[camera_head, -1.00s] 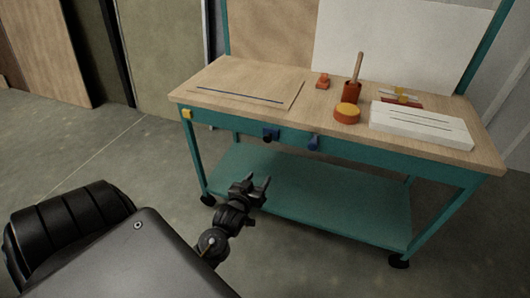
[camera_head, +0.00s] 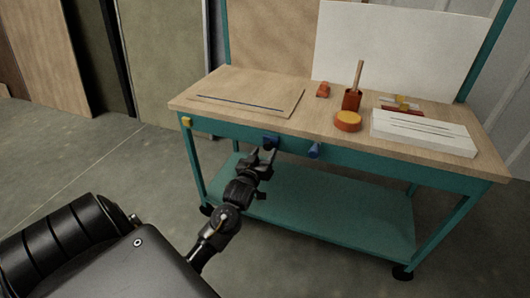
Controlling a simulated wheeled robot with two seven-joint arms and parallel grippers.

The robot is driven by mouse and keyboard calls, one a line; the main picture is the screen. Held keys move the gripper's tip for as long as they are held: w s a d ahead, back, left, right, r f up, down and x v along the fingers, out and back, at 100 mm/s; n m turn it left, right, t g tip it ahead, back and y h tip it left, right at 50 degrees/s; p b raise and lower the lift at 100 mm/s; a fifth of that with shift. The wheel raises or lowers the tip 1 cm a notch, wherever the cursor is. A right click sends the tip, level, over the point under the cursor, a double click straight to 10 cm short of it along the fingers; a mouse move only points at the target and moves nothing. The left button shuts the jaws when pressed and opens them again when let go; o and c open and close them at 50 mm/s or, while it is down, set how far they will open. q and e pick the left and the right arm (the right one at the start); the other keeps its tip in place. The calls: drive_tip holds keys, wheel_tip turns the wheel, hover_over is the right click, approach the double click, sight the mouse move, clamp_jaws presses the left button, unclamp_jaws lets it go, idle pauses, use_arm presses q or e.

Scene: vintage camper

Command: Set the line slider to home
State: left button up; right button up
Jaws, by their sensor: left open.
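No part is clearly marked as the line slider. On the front edge of the workbench (camera_head: 215,130) sit a yellow block (camera_head: 187,121) at the left corner, a dark blue fitting (camera_head: 271,140) near the middle and a blue knob (camera_head: 315,150) to its right. A thin board (camera_head: 285,100) with a dark blue line (camera_head: 240,102) lies on the top at left. My left gripper (camera_head: 264,156) is open, with its fingers up just below the dark blue fitting and overlapping it in view. I cannot tell whether they touch. My right gripper is out of view.
On the benchtop stand a white slotted block (camera_head: 424,145), a round orange-topped piece (camera_head: 348,121), a red holder (camera_head: 351,100) with a wooden handle, and a small orange block (camera_head: 323,90). A teal lower shelf (camera_head: 330,213) lies beneath. The floor at left is clear.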

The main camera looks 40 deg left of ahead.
use_arm(q)
drive_tip(key=shift+x, duration=0.8)
drive_tip(key=shift+c, duration=0.2)
clamp_jaws()
